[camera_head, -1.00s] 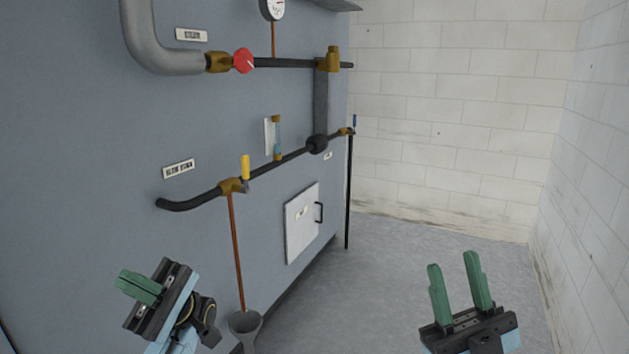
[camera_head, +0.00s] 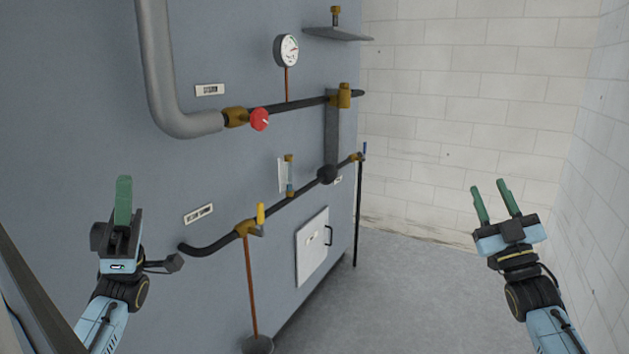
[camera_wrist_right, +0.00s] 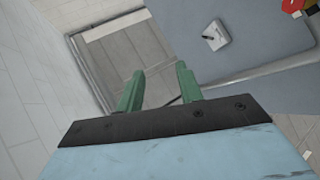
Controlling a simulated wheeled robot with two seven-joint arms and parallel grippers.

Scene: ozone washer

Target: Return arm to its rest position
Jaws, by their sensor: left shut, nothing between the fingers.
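My left gripper (camera_head: 123,202) is at the left of the head view, pointing up, its green fingers together with nothing between them. It is in front of the blue-grey panel, apart from the pipes. My right gripper (camera_head: 493,203) is at the right of the head view, its two green fingers spread apart and empty. It is raised in front of the white block wall, clear of the panel. In the right wrist view its fingers (camera_wrist_right: 158,90) also show apart with nothing between them.
The washer panel (camera_head: 230,170) carries a grey pipe (camera_head: 165,85), a red valve knob (camera_head: 259,119), a gauge (camera_head: 287,50), a yellow-handled valve (camera_head: 261,213) and a white hatch (camera_head: 311,248). The floor (camera_head: 400,300) between the arms is clear. A block wall (camera_head: 470,110) stands behind.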

